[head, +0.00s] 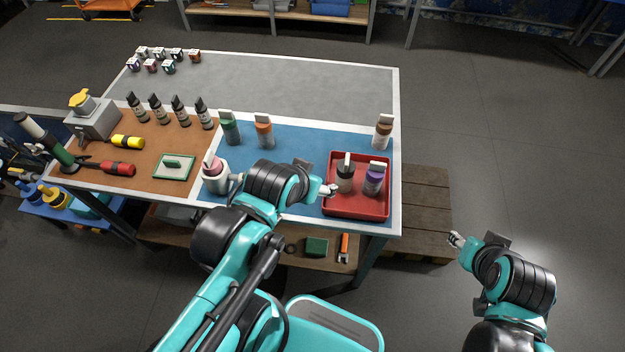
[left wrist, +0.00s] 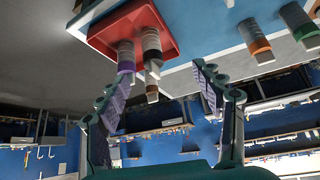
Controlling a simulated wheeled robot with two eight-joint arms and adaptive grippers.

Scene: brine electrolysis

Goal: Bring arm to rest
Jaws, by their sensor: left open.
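My left gripper (head: 331,190) reaches in over the blue part of the table to the left edge of a red tray (head: 358,210). In the left wrist view its fingers (left wrist: 162,75) are spread with nothing held. A dark bottle with a pale top (head: 345,178) and a purple-banded bottle (head: 373,182) stand in the tray. The tray (left wrist: 158,14) and bottles appear upside down beyond the fingers. I cannot tell whether the left fingertips touch the dark bottle. My right gripper (head: 456,239) is off the table's right side, clear of objects; its fingers are too small to judge.
Green-banded (head: 230,128), orange-banded (head: 264,130) and brown-banded (head: 382,131) bottles stand behind on the blue surface (head: 310,142). A pink-and-white bottle (head: 214,175) is close to my left arm. A wooden pallet (head: 424,205) lies right of the table. The grey back section is mostly clear.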

